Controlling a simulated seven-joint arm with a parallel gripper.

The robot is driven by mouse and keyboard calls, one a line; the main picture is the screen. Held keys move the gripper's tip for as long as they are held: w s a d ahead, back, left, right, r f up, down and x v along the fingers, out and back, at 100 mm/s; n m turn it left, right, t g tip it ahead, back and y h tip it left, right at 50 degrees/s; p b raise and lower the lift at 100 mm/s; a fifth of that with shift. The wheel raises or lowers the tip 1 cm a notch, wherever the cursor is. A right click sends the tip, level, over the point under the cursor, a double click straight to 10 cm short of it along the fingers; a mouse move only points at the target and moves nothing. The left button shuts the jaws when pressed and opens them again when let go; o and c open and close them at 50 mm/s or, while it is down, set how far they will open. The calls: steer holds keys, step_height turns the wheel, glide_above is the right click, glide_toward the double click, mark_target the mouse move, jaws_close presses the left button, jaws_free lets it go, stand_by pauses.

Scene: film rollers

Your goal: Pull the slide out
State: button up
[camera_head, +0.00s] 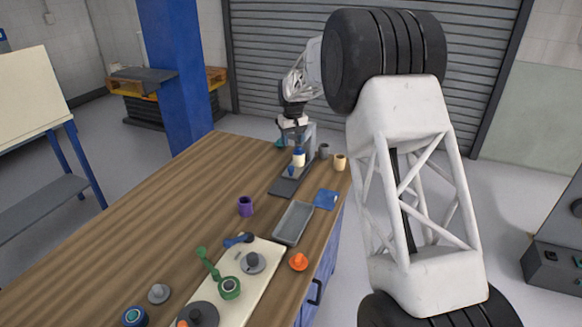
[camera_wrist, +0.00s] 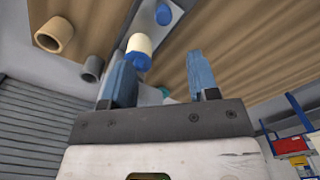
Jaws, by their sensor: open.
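A dark grey slide-like plate (camera_head: 284,187) sticks out at the near end of a grey fixture (camera_head: 309,135) at the far end of the wooden table. A cream and blue roller (camera_head: 298,157) stands on it, with a small blue peg (camera_head: 291,171) in front. My gripper (camera_head: 293,122) is over the fixture's far end, its fingers partly hidden there. In the wrist view my gripper (camera_wrist: 160,78) has its two blue fingers apart, with nothing held between them. The roller (camera_wrist: 139,45) shows just beyond the left finger. I cannot tell if the fingers touch the fixture.
A grey cup (camera_head: 323,151) and a beige cup (camera_head: 340,162) stand right of the fixture. A purple cup (camera_head: 245,206), a grey tray (camera_head: 292,223) and a blue pad (camera_head: 326,199) lie nearer. A pale board (camera_head: 262,277) bears several parts. The table's left side is clear.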

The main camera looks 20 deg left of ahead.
mark_target(291, 167)
steer(key=shift+a+f, duration=0.3)
steer(key=shift+a, duration=0.05)
steer(key=shift+f, duration=0.1)
steer(key=shift+f, duration=5.9)
steer(key=shift+c, duration=0.3)
jaws_close()
